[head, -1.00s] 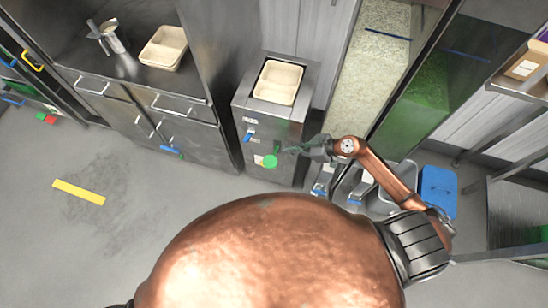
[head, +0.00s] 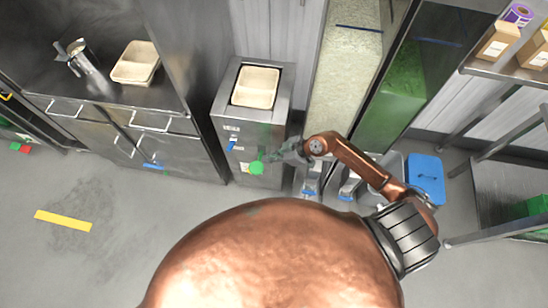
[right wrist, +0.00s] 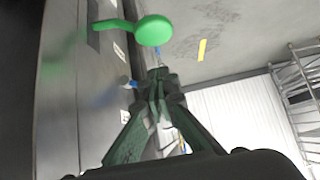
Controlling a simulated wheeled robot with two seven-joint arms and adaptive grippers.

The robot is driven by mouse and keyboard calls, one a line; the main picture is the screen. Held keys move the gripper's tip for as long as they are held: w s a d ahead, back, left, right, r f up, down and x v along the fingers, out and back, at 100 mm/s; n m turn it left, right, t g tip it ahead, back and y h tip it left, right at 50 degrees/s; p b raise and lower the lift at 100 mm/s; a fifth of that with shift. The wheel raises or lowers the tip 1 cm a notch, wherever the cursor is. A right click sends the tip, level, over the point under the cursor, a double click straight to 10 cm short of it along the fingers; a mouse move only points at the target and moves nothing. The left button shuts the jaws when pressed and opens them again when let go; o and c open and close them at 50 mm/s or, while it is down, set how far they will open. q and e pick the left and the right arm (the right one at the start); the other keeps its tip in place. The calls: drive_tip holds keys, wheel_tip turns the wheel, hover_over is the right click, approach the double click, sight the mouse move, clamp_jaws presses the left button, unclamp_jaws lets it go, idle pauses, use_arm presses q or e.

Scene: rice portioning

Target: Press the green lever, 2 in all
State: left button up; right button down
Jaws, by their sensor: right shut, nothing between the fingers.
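The green lever (head: 256,168) sticks out from the front of a steel dispenser (head: 252,121). In the right wrist view its round green knob (right wrist: 154,30) sits on a bent green arm just beyond my fingertips. My right gripper (head: 277,154) is close beside the lever, to its upper right in the head view. In the wrist view its dark green fingers (right wrist: 157,76) are together and empty. I cannot tell whether they touch the knob. My left gripper is not in view.
A beige tray (head: 256,86) sits in the dispenser's top. A blue lever (head: 231,144) is on its front, left of the green one. Clear bins of grain (head: 345,65) and green stuff (head: 403,95) stand to the right. A blue-lidded bin (head: 425,178) is on the floor.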

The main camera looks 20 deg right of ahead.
drive_tip(key=b, duration=0.1)
hover_over(254, 167)
drive_tip(key=s+d, duration=0.2)
drive_tip(key=f, duration=0.4)
drive_tip(key=shift+w+d+f, duration=0.1)
drive_tip(key=shift+w+d, duration=0.05)
drive_tip(key=shift+w, duration=0.1)
wheel_tip(254, 167, down, 2)
drive_tip(key=shift+f+b, duration=0.25)
drive_tip(key=shift+b, duration=0.25)
drive_tip(key=shift+d+f, duration=0.1)
drive_tip(key=shift+f, duration=0.55)
